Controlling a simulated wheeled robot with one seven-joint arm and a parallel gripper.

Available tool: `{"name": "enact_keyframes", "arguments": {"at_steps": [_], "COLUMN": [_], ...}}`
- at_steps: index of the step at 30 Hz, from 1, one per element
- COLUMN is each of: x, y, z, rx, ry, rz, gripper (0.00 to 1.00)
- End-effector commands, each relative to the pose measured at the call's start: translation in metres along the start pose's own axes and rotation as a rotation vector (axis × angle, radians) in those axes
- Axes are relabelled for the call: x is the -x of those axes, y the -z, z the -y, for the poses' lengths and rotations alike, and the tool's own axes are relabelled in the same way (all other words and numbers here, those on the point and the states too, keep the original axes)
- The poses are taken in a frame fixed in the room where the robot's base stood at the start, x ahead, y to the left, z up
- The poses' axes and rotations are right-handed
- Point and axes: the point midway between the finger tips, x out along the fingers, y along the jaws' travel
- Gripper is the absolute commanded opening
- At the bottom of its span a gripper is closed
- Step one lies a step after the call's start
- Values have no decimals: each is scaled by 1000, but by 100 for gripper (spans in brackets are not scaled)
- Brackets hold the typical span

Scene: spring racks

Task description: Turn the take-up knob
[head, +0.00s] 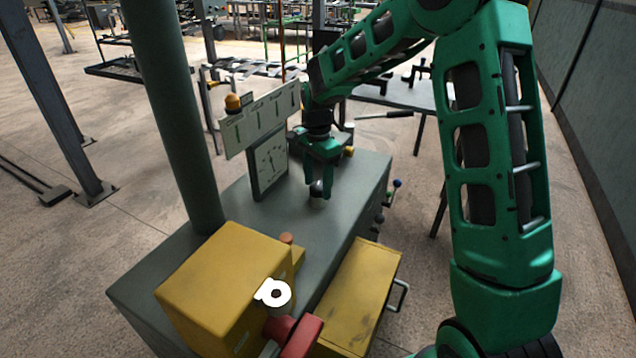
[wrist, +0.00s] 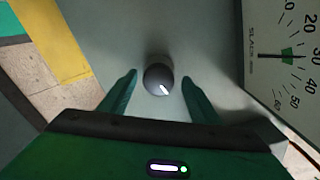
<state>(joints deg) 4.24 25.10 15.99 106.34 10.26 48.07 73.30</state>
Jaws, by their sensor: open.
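The take-up knob (wrist: 158,79) is a small dark round knob with a white pointer mark, standing on the grey-green bench top. In the wrist view the pointer aims to the lower right. My gripper (wrist: 158,88) is open, with one green finger on each side of the knob and a visible gap on both sides. In the head view my gripper (head: 318,188) points down over the bench top, and the knob (head: 317,201) shows partly below the fingers.
The dial (head: 269,162) and a white panel with green marks (head: 262,117) stand left of my gripper. An orange lamp (head: 232,102) tops the panel. A green post (head: 172,110), a yellow box (head: 222,285) and a red part (head: 298,337) are nearer the camera.

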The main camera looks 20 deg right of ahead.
Motion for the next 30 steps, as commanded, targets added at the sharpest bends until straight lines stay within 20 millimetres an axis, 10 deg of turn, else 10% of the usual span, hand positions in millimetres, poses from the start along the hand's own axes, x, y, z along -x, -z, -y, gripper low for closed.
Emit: {"name": "enact_keyframes", "arguments": {"at_steps": [18, 30], "x": [90, 107], "y": [0, 0], "z": [2, 2], "rx": [0, 1], "ry": [3, 0], "rz": [-1, 0], "gripper": [57, 57]}}
